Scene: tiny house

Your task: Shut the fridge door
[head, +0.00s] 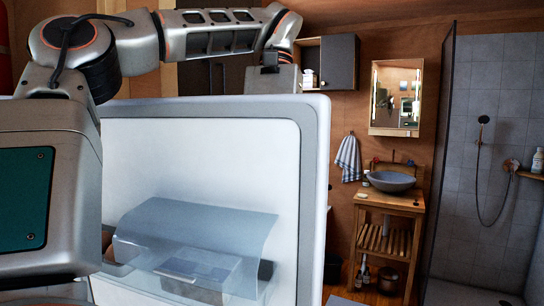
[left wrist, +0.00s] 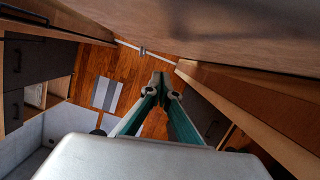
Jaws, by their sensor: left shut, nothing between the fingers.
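The fridge door (head: 220,150) stands open and fills the lower middle of the head view. Its white inner face with a grey seal and a clear bin (head: 190,245) faces me. My left arm reaches in from the left above the door's top edge. Its wrist bends down near the top right corner, and the fingers are hidden behind the door there. In the left wrist view my left gripper (left wrist: 161,88) has its teal fingers together at the tips, with nothing between them. I cannot tell whether it touches the door. My right gripper is in neither view.
Beyond the door, a wooden washstand (head: 385,215) with a grey basin (head: 389,181) stands by the wall, a mirror cabinet (head: 397,97) above it. A glass-screened shower is at right. An open wall cabinet (head: 338,62) hangs behind. Wooden floor (left wrist: 125,65) lies below my gripper.

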